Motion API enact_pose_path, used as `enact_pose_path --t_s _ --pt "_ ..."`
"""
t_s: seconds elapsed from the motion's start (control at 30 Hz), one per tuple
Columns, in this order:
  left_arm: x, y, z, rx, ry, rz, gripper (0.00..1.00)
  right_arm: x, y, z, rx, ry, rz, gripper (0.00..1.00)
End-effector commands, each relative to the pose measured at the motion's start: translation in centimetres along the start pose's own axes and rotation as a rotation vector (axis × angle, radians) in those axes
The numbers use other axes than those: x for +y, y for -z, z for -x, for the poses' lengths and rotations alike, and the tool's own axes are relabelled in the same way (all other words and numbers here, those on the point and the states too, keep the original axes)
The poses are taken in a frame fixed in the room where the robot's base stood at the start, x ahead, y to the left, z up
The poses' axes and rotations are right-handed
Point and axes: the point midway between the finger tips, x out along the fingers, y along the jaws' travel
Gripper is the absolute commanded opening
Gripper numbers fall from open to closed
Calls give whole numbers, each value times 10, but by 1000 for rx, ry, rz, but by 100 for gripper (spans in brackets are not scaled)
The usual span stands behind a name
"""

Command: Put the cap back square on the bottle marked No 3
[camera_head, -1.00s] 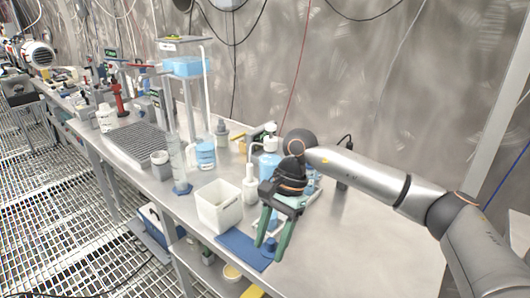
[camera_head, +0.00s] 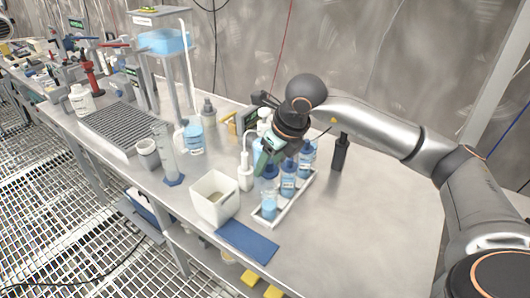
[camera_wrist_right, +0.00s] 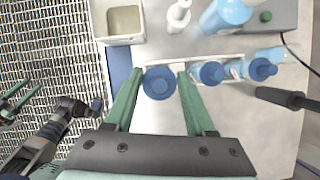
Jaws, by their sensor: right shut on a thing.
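My right gripper (camera_head: 266,158) is shut on a dark blue cap (camera_wrist_right: 159,83), which sits between its green fingertips in the right wrist view. In the head view, the cap (camera_head: 270,171) is close above the front of the bottle rack (camera_head: 295,207). The front bottle (camera_head: 269,207) holds light blue liquid and shows no cap of its own. Whether the held cap touches it is unclear. Two bottles behind it, the middle one (camera_head: 288,181) and the rear one (camera_head: 307,158), wear blue caps. Their label marks are too small to read. Green fingers, apparently my left gripper (camera_wrist_right: 18,96), show at the wrist view's left edge.
A white square bin (camera_head: 214,200) and a blue mat (camera_head: 247,242) lie left and in front of the rack. A white dropper bottle (camera_head: 246,172) stands close to the gripper. A black upright tool (camera_head: 340,152) is at right. The bench's right part is clear.

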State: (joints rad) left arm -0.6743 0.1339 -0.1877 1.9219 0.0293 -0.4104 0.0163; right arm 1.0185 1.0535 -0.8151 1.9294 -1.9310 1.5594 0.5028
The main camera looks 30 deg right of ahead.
Motion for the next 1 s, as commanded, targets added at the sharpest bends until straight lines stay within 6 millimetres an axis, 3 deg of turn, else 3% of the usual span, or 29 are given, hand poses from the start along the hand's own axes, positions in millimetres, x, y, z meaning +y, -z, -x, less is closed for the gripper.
enact_pose_path --t_s 0.4,0.63,1.0 --pt "6 -8 -9 -5 -13 1 55 -2 7 -17 1 12 -29 3" --pt "14 -2 -15 6 -32 -2 55 -2 13 -32 1 11 -28 3" --pt "13 3 -17 14 -32 -4 55 -2 14 -34 1 11 -28 3"
